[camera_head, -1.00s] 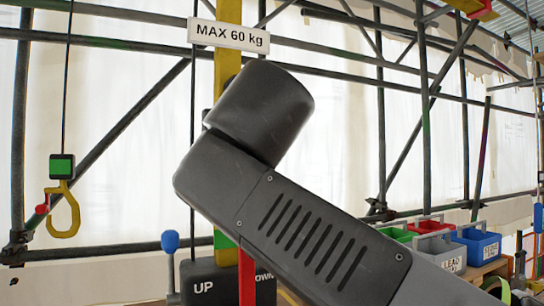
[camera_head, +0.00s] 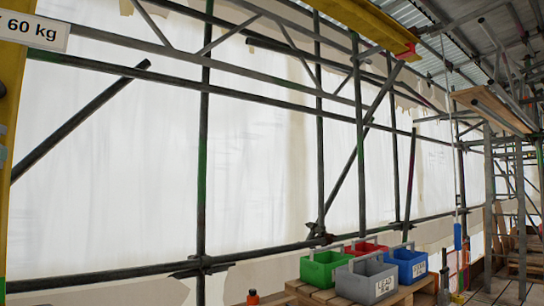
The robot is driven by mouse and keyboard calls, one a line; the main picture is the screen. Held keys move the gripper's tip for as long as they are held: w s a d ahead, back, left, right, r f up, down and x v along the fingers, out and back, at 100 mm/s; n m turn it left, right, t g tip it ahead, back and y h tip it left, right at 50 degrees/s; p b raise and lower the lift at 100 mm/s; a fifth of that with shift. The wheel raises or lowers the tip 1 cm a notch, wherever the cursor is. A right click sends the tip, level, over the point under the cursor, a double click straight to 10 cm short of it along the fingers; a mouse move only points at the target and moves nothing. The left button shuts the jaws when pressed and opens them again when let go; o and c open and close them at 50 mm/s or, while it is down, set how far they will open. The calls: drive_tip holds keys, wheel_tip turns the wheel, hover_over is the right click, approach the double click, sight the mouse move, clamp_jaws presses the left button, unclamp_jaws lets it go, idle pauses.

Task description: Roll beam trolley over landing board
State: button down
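A yellow beam (camera_head: 372,24) runs overhead at the top right and ends in a red piece (camera_head: 408,53). No trolley can be made out on the visible part of the beam. No hook or hoist control shows now. I cannot tell which surface is the landing board; a wooden platform (camera_head: 487,103) sits on scaffold at the upper right. My gripper and arm are not in view.
A yellow post (camera_head: 9,110) with a "60 kg" sign (camera_head: 33,31) stands at the left edge. Green (camera_head: 322,268), grey (camera_head: 350,287), red (camera_head: 367,249) and blue (camera_head: 410,266) crates stand on a wooden pallet (camera_head: 306,292). Dark scaffold tubes cross before white sheeting.

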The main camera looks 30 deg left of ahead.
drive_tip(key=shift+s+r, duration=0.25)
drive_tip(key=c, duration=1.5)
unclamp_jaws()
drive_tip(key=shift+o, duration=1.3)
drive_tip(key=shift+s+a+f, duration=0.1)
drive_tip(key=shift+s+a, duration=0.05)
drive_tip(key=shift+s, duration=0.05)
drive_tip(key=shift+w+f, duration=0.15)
